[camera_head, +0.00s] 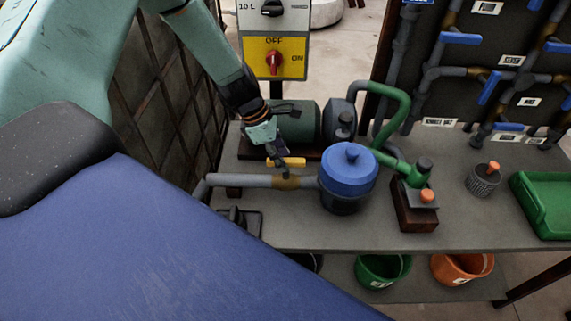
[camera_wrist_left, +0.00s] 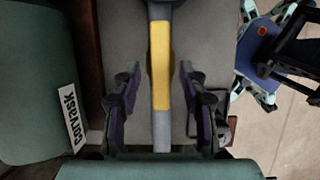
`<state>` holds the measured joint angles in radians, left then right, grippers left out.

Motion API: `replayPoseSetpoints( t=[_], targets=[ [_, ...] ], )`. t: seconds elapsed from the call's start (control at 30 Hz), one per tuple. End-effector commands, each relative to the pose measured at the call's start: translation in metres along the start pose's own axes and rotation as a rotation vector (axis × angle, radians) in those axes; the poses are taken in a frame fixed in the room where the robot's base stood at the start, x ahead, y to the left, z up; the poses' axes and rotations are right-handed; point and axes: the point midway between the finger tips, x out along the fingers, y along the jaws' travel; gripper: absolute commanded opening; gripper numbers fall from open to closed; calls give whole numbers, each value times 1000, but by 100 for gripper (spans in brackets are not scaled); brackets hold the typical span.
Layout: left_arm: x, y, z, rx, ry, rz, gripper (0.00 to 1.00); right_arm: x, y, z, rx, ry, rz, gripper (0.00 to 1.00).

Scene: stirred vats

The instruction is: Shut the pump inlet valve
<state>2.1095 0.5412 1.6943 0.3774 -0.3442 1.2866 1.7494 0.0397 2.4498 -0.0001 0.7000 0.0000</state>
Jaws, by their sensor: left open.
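The pump inlet valve has a yellow handle (camera_head: 290,162) above a brass body (camera_head: 287,183) on the grey pipe (camera_head: 240,181) that runs left of the blue-capped pump strainer pot (camera_head: 349,172). The handle looks roughly parallel to the pipe. My left gripper (camera_head: 276,157) is at the handle, reaching down from above. In the left wrist view, the yellow handle (camera_wrist_left: 160,65) runs upright between the two fingers of the left gripper (camera_wrist_left: 158,95). The fingers are open, with a gap on each side of the handle. My right gripper does not show clearly in either view.
A green motor (camera_head: 295,122) stands just behind the handle. The control box with a red switch (camera_head: 273,62) is above it. A green hose (camera_head: 400,110) curves right of the pot. An orange-button box (camera_head: 427,196) and a green tray (camera_head: 540,208) are farther right.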

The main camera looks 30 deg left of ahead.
Motion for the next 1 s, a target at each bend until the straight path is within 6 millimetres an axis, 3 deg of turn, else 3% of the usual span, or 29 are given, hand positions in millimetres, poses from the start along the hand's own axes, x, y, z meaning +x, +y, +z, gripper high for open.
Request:
replayPoseSetpoints(
  t=[0.2, 0.57, 1.0],
  targets=[
    [19, 2, 1, 3, 1, 0, 42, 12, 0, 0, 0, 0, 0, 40],
    [21, 3, 3, 2, 1, 0, 42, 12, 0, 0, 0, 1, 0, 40],
    [21, 3, 3, 1, 0, 0, 5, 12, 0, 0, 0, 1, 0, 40]
  ],
)
